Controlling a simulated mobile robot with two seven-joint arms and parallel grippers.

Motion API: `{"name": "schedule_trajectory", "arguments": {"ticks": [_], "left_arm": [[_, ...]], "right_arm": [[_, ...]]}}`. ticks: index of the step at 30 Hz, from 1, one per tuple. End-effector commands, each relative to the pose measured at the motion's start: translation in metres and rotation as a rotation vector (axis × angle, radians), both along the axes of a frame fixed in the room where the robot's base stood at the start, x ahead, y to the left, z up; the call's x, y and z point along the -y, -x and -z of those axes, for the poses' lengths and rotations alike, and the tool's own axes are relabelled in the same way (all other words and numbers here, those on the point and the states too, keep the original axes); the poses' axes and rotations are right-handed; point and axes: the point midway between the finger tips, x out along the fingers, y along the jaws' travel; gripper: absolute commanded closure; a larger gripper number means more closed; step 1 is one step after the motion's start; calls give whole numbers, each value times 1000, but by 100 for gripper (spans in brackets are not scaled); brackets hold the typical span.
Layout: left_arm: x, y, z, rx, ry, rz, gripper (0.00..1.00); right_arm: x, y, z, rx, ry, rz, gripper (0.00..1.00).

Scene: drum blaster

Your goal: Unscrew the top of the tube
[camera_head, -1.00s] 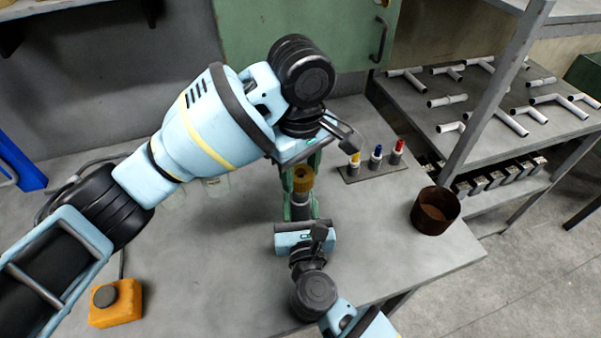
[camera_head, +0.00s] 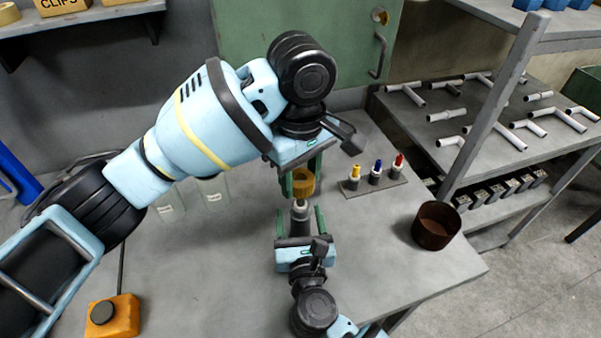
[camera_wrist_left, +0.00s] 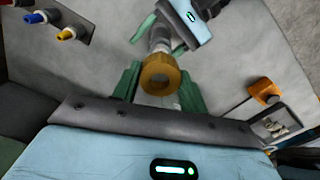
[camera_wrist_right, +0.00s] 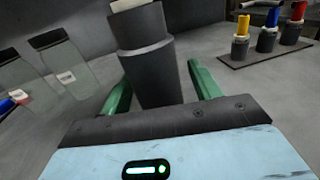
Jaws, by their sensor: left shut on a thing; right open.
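A gold-brown ring-shaped top (camera_head: 303,184) is between the fingers of my left gripper (camera_head: 301,178), which is shut on it. It also shows in the left wrist view (camera_wrist_left: 160,75). The dark grey tube (camera_head: 299,222) stands upright below, its light tip showing just under the top. The top looks lifted clear of the tube. My right gripper (camera_head: 300,226) is open, with one finger on each side of the tube. In the right wrist view the stepped grey tube (camera_wrist_right: 150,62) stands between the spread green fingers, apart from both.
A small rack with yellow, blue and red-tipped pieces (camera_head: 375,176) stands behind right. A rusty brown cup (camera_head: 436,226) is near the table's right edge. Clear glass jars (camera_head: 213,190) stand back left. An orange box with a black button (camera_head: 112,318) is front left.

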Motion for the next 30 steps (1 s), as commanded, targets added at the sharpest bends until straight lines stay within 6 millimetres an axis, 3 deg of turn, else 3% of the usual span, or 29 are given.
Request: {"name": "schedule_trajectory", "arguments": {"ticks": [16,30], "left_arm": [[0,0,19,-21,1,0,84],[0,0,20,-21,0,0,84]], "right_arm": [[8,67,2,-4,-1,0,37],[9,74,0,-1,1,0,37]]}}
